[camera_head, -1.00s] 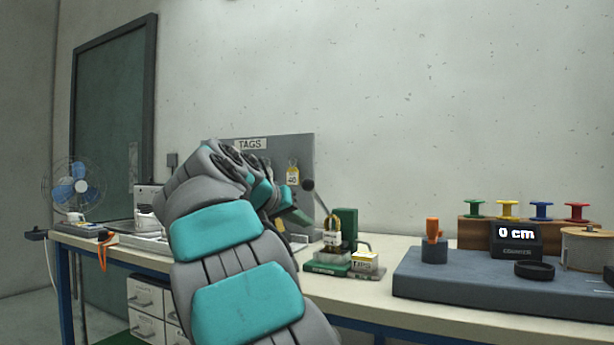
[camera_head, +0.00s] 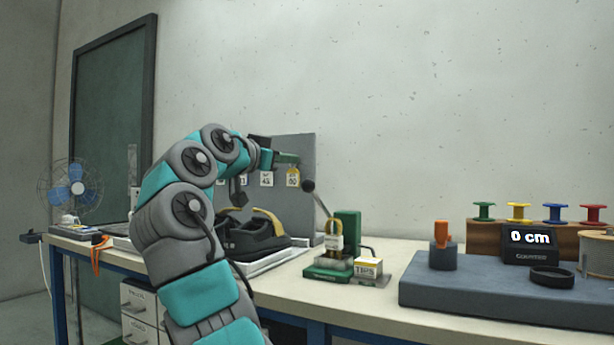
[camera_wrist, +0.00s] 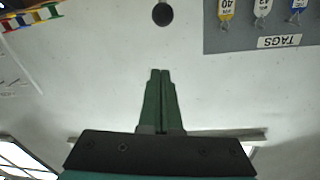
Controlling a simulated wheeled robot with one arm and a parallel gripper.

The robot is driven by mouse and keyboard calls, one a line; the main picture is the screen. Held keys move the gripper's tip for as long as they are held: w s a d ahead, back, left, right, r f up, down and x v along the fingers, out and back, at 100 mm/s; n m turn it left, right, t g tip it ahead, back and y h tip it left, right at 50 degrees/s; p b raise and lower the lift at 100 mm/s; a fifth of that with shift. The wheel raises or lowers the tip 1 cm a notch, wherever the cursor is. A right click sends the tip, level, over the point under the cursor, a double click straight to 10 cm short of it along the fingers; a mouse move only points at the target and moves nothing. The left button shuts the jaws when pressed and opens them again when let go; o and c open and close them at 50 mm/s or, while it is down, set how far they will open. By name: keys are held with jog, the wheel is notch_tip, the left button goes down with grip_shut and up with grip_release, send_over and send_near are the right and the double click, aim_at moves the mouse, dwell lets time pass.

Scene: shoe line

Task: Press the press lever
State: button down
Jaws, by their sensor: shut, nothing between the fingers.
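The press (camera_head: 346,232) is a small green stand on the bench, right of the tag board. Its lever (camera_head: 320,203) is a thin rod slanting up and left to a black ball knob (camera_head: 308,186). The knob also shows in the wrist view (camera_wrist: 162,14), beyond the fingertips and apart from them. My gripper (camera_head: 296,158) is shut and empty, a little above and left of the knob in the head view. Its green fingers (camera_wrist: 160,72) lie together in the wrist view. My arm does not cover the knob.
A grey tag board (camera_head: 300,205) stands behind my gripper. A black shoe (camera_head: 250,243) sits on the bench beside my arm. A box marked TIPS (camera_head: 369,270) is at the press. A slate-blue counter base (camera_head: 480,300) lies to the right. Air above the press is clear.

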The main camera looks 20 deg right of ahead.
jog(key=shift+s+r, duration=0.1)
jog(key=shift+s, duration=0.05)
jog(key=shift+d, duration=0.2)
jog(key=p, duration=0.2)
send_over(307, 185)
jog(key=d, duration=0.1)
jog(key=shift+s+d, duration=0.1)
jog(key=shift+d, duration=0.15)
jog(key=shift+a+f+b, duration=0.2)
jog(key=shift+a+f, duration=0.15)
jog(key=shift+f, duration=0.4)
jog(key=shift+a+f+b, duration=0.2)
jog(key=shift+a+f, duration=0.15)
jog(key=shift+f, duration=0.35)
jog(key=shift+a+f, duration=0.15)
jog(key=shift+f, duration=0.15)
jog(key=shift+f, duration=0.1)
